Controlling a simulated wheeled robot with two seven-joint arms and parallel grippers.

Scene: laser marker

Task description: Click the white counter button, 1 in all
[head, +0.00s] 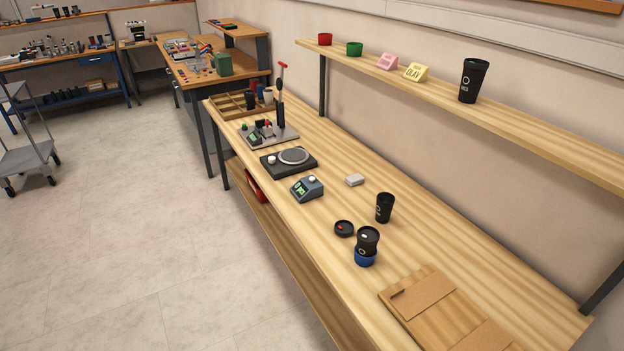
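A small grey-blue counter (307,190) with a green display stands near the front edge of the wooden workbench, left of the middle. A white round button (312,180) sits on its top. Nothing covers or touches the button. The digits on the display are too small to read surely. Neither of my grippers shows in the head view.
The workbench (430,240) also holds a black plate device (289,162) with a round disc, a small white block (354,180), black cups (384,207), a dark lid (344,228) and a wooden board (440,308). A shelf (520,124) runs above the back.

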